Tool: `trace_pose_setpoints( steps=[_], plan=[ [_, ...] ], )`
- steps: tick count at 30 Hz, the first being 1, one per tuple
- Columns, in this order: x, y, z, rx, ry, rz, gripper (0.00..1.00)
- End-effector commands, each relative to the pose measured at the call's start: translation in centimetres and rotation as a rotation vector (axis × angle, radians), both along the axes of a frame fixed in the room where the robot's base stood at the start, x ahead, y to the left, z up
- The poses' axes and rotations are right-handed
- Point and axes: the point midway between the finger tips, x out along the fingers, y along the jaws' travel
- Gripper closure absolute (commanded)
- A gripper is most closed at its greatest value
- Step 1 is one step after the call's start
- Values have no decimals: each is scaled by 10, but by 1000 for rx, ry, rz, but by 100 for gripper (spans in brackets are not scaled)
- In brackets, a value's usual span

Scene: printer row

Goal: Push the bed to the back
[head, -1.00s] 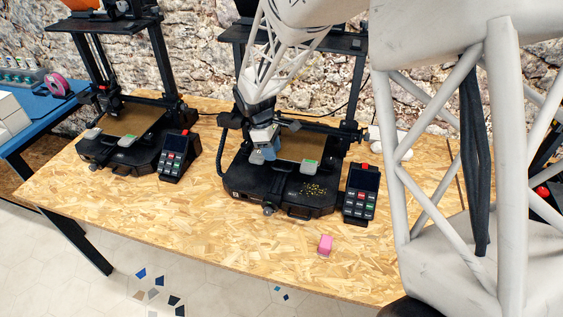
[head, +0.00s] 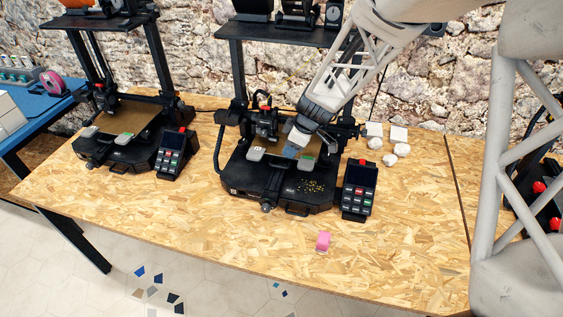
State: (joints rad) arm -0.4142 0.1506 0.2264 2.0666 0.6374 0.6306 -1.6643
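The middle printer (head: 262,190) stands on the chipboard table, its brown bed (head: 274,151) partly hidden by my arm and gripper. A grey clip (head: 256,153) sits at the bed's front left corner and a grey-green clip (head: 306,162) at its front right corner. My gripper (head: 291,151) points down at the front part of the bed, between the two clips and nearer the right one. Its bluish fingertips are small here; I cannot tell whether they touch the bed or are apart. I see nothing held.
A control box (head: 359,190) stands right of the printer's front. A pink object (head: 323,241) lies on the table in front. A second printer (head: 118,145) with its own control box (head: 173,154) is at left. White blocks and lumps (head: 390,152) lie at back right.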

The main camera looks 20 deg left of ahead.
Motion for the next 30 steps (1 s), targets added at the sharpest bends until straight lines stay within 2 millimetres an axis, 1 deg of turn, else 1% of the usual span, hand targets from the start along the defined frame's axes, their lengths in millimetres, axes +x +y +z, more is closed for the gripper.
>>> trace_pose_setpoints(
  steps=[8,14,20,30],
  plan=[
    [0,0,0,-1,1,0,62],
    [0,2,-5,-1,2,1,62],
    [0,8,-19,-2,2,2,62],
    [0,22,-52,-2,3,0,62]
  ],
)
